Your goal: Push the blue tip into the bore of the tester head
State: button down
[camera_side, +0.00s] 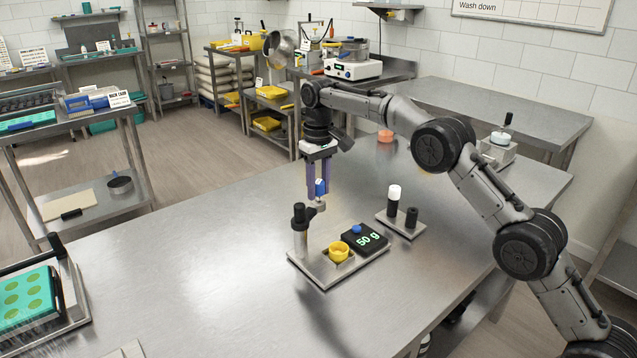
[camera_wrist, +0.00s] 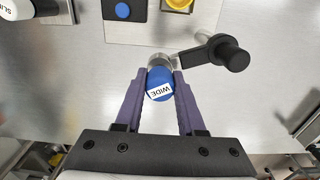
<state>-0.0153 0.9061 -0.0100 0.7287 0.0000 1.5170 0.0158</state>
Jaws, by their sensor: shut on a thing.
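My gripper (camera_side: 320,190) has its purple fingers shut on the blue tip (camera_side: 320,186), pointing down over the table. In the wrist view the tip (camera_wrist: 159,84) shows a white "WIDE" label and sits between the fingertips. The tester head (camera_side: 317,206) is a small grey metal ring on a black arm from the post. In the wrist view the head (camera_wrist: 160,60) shows just beyond the tip, partly covered by it. The tip is right above or at the head. The bore is hidden, so I cannot tell whether the tip has entered it.
The tester's black knob (camera_wrist: 233,55) stands beside the head. Its base plate (camera_side: 310,268) carries a yellow cup (camera_side: 339,252) and a black "50 g" display (camera_side: 366,240) with a blue button. A small rack with a white-topped post (camera_side: 394,193) stands to the right.

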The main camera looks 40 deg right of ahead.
jog(key=shift+f, duration=1.25)
jog(key=shift+s+r, duration=0.1)
jog(key=shift+r, duration=0.1)
dwell(0.5)
jog(key=shift+d+f, duration=0.15)
jog(key=shift+f, duration=0.05)
dwell(1.0)
jog(key=shift+r, duration=3.05)
jog(key=shift+f, duration=0.1)
